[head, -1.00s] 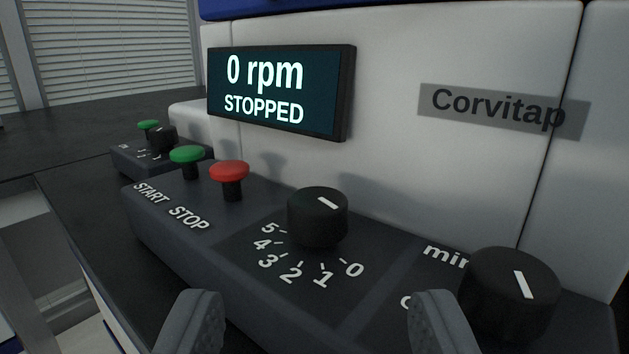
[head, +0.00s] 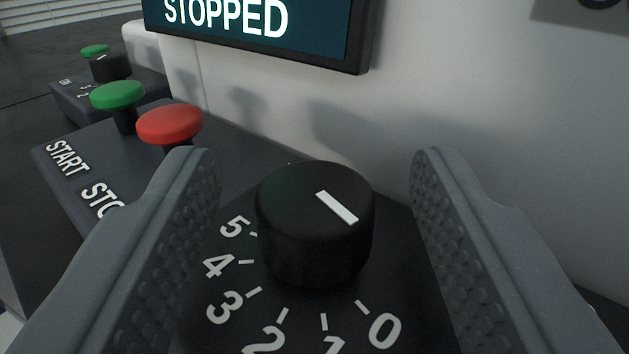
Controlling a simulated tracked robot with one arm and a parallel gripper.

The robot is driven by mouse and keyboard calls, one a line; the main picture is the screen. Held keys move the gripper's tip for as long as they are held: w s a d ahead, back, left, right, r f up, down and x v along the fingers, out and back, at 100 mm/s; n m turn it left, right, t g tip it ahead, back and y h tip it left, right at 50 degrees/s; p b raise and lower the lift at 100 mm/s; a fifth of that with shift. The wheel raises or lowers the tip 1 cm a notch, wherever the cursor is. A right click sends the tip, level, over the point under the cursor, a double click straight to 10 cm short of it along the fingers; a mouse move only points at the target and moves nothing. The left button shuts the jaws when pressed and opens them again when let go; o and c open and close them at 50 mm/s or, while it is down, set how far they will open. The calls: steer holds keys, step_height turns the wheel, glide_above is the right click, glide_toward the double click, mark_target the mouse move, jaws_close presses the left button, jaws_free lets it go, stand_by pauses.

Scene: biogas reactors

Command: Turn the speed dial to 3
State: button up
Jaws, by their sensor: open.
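The speed dial (head: 312,235) is a round black knob with a white line on its top, on a dark panel. The numbers 0 to 5 run around its near side. The white line slants toward the lower right, roughly on the side of the 0 mark (head: 384,331). The 3 mark (head: 224,306) is at the dial's lower left. My gripper (head: 315,165) is open, with one finger on each side of the dial. Gaps show between the dial and both fingers, so it is not gripped.
A red STOP button (head: 169,125) and a green START button (head: 118,96) stand to the left of the dial. The display (head: 260,28) reads STOPPED and overhangs behind. A pale wall (head: 470,90) rises behind the panel. A second small control box (head: 108,90) is farther left.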

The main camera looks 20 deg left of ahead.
steer(key=c, duration=1)
